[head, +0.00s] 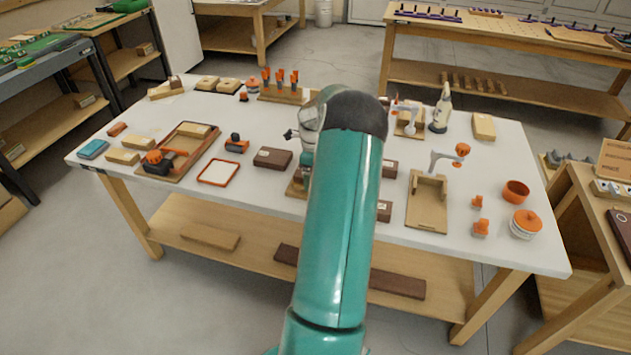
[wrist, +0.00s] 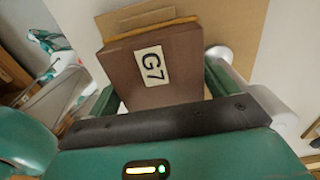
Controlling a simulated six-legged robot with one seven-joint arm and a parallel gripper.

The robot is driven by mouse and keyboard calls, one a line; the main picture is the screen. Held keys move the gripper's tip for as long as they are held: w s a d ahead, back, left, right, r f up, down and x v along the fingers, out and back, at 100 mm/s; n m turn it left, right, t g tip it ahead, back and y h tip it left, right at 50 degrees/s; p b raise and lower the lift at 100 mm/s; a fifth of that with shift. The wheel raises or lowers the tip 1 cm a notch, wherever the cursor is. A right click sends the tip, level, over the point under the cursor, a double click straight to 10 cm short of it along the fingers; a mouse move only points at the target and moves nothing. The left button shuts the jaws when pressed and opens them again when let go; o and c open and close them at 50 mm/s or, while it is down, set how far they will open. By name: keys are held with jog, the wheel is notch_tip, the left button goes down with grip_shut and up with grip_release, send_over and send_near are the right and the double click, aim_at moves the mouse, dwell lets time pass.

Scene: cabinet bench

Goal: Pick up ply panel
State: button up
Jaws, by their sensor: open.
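In the wrist view a dark brown block (wrist: 173,62) with a white "G7" label lies between the fingers of my gripper (wrist: 163,85). The gripper is open, with one finger on each side of the block. A light tan wooden board (wrist: 238,25) shows behind the block, and a yellowish strip runs along the block's far edge. I cannot tell for sure which of these is the ply panel. In the head view my arm hides most of the gripper and what is under it. A tan wooden piece (head: 296,187) shows just left of my arm on the bench.
On the white bench (head: 255,205), a brown box (head: 272,158) and a red-rimmed tray (head: 218,172) stand left of my arm. A tan wooden fixture (head: 428,208) and an orange bowl (head: 516,191) stand to the right. Dark planks lie on the lower shelf.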

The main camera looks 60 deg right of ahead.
jog(key=shift+f, duration=0.25)
jog(key=c, duration=0.6)
jog(key=shift+c, duration=0.7)
jog(key=shift+r, duration=0.15)
